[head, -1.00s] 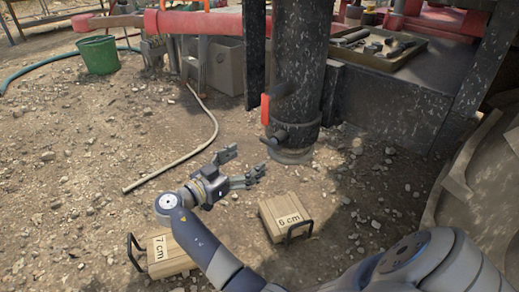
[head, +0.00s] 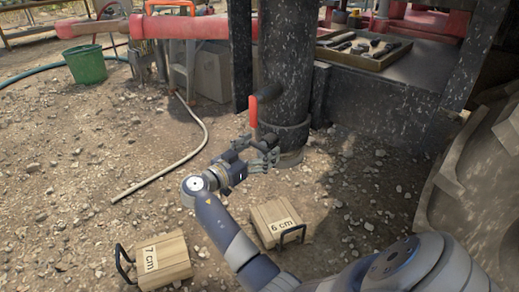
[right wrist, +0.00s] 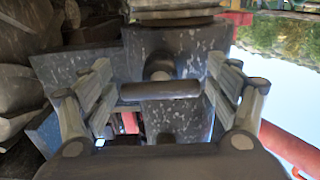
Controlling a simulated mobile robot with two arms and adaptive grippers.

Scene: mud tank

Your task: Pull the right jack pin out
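The jack leg (head: 287,65) is a thick, black, speckled upright tube in the head view. The jack pin (right wrist: 160,90) shows in the right wrist view as a dark crossbar handle in front of the leg, with a round boss behind it. My right gripper (head: 258,152) is at the lower part of the leg in the head view and partly hides the pin. In the right wrist view its fingers (right wrist: 160,76) are spread, one to each side of the crossbar, with gaps at both ends. My left gripper is out of view.
A red lever (head: 254,110) rises beside the leg just above my gripper. Wooden blocks marked 6 cm (head: 277,222) and 7 cm (head: 158,261) lie on the gravel. A tool tray (head: 362,49) and green bucket (head: 86,64) are farther back.

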